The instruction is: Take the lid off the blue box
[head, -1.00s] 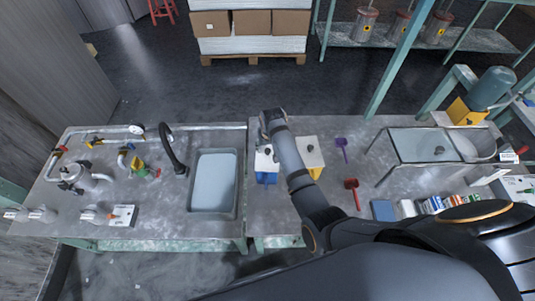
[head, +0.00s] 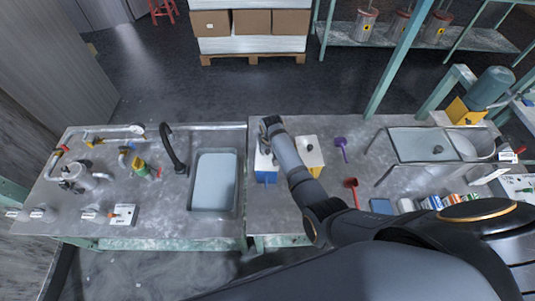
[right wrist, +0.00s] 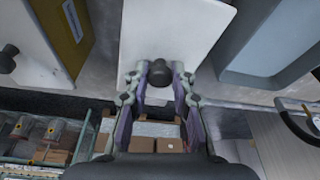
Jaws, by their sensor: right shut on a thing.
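The blue box (head: 266,178) stands on the bench just right of the sink, partly hidden by my right arm. Its white lid (head: 261,161) lies over its top; I cannot tell whether any gap separates them. In the right wrist view the lid (right wrist: 181,27) is a white plate with a dark round knob (right wrist: 160,73). My right gripper (head: 269,136) is over the lid, pointing down. In the right wrist view its fingers (right wrist: 159,84) are shut on the knob from both sides. My left gripper is not in view.
A yellow box (head: 310,170) with a white, dark-knobbed lid stands close on the right. The sink (head: 214,210) is on the left. A purple scoop (head: 342,149) and a red scoop (head: 351,190) lie farther right. Bare bench top shows in front of the boxes.

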